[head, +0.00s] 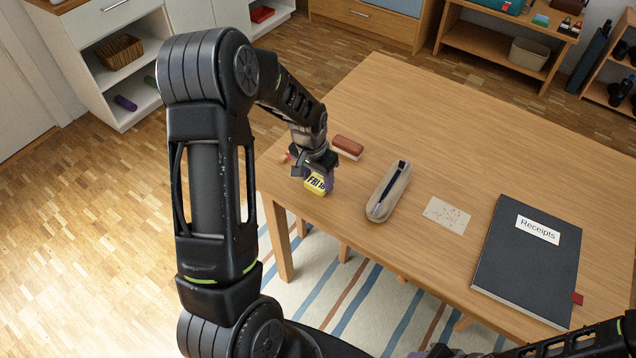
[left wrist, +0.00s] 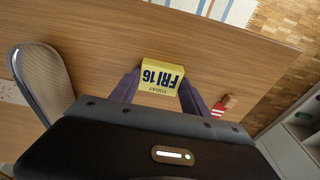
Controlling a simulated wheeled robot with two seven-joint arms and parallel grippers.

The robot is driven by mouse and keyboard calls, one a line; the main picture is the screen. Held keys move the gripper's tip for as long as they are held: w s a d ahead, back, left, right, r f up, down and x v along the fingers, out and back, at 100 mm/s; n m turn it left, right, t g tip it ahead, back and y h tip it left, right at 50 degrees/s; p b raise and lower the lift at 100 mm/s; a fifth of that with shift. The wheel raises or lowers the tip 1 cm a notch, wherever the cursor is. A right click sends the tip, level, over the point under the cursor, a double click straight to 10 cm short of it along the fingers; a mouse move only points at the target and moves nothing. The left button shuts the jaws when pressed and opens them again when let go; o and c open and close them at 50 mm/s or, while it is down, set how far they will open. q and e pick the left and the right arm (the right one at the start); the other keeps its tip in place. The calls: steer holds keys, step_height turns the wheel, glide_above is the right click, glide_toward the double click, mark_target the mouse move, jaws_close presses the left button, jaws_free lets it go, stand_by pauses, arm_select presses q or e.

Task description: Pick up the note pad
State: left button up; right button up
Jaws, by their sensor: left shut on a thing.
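The note pad (head: 316,184) is a small yellow block printed "FRI 16", near the left edge of the wooden table (head: 420,120). My left gripper (head: 318,178) comes down over it from above and is shut on it. In the left wrist view the note pad (left wrist: 160,78) sits between the two purple fingers, its printed face turned to the camera. I cannot tell whether it touches the table. Part of my right arm shows at the bottom right of the head view; its gripper (head: 436,351) is largely cut off by the lower edge.
A brown-and-white eraser (head: 347,147) lies just behind the note pad. A small red-striped item (left wrist: 222,107) lies close beside the gripper. A grey pencil case (head: 389,190), a speckled card (head: 447,215) and a black Receipts binder (head: 528,262) lie to the right.

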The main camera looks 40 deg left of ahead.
mark_target(317, 182)
arm_select(q)
step_height(317, 182, up, 10)
steer(key=b, duration=0.1)
stand_by(0.5)
steer(key=shift+f, duration=0.1)
stand_by(0.4)
